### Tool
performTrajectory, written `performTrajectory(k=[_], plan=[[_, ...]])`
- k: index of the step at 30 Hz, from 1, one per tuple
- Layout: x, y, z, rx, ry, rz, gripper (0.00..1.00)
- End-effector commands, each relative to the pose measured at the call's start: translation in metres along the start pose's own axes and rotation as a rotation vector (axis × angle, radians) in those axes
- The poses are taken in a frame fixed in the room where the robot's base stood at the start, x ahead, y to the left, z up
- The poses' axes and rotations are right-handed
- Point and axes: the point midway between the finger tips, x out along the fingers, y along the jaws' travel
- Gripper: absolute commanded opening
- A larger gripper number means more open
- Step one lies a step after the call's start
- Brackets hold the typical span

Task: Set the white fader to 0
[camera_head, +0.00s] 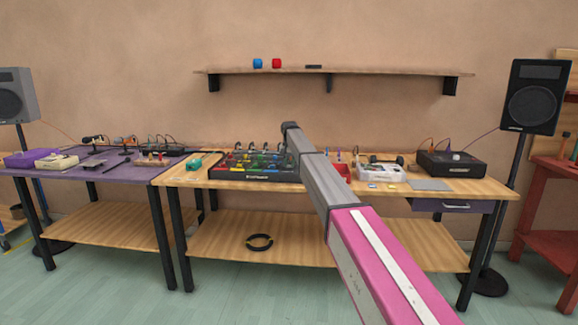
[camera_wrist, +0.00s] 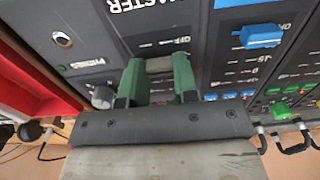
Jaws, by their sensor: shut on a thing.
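The black mixer (camera_head: 225,174) stands on the middle wooden table in the head view, partly hidden by my arm. In the wrist view its dark panel (camera_wrist: 110,45) fills the upper part, with the words MASTER and PHONES and an OFF mark. My gripper (camera_wrist: 158,75) has green fingers and is shut on the pale, whitish fader cap (camera_wrist: 159,64) in the MASTER strip. The cap's edges are partly hidden by the fingers. The scale position of the cap cannot be read. My gripper is hidden behind my arm in the head view.
A blue fader cap (camera_wrist: 262,36) and green caps (camera_wrist: 279,110) sit to the right in the wrist view. A grey knob (camera_wrist: 103,97) is close left of the fingers. A red box (camera_wrist: 35,85) stands beside the mixer. A shelf (camera_head: 420,72) hangs above.

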Motion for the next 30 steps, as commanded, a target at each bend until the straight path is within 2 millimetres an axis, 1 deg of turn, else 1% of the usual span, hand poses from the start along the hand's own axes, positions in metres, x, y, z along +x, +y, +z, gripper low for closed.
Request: performTrajectory(k=[1,4,6,13,14,15,16,26,30], plan=[[-0.001,-0.001,-0.016,0.001,-0.001,0.0,0.0],[-0.001,-0.001,-0.032,0.001,-0.001,0.0,0.0],[0.0,0.0,-0.035,0.001,-0.001,0.0,0.0],[0.0,0.0,-0.032,0.001,-0.001,0.0,0.0],[0.0,0.0,-0.032,0.001,-0.001,0.0,0.34],[0.0,0.0,-0.032,0.0,-0.001,0.0,0.47],[0.0,0.0,-0.032,0.0,-0.001,0.0,0.53],[-0.002,0.0,-0.032,0.0,0.0,0.0,0.53],[-0.01,0.0,-0.033,0.0,0.0,0.0,0.53]])
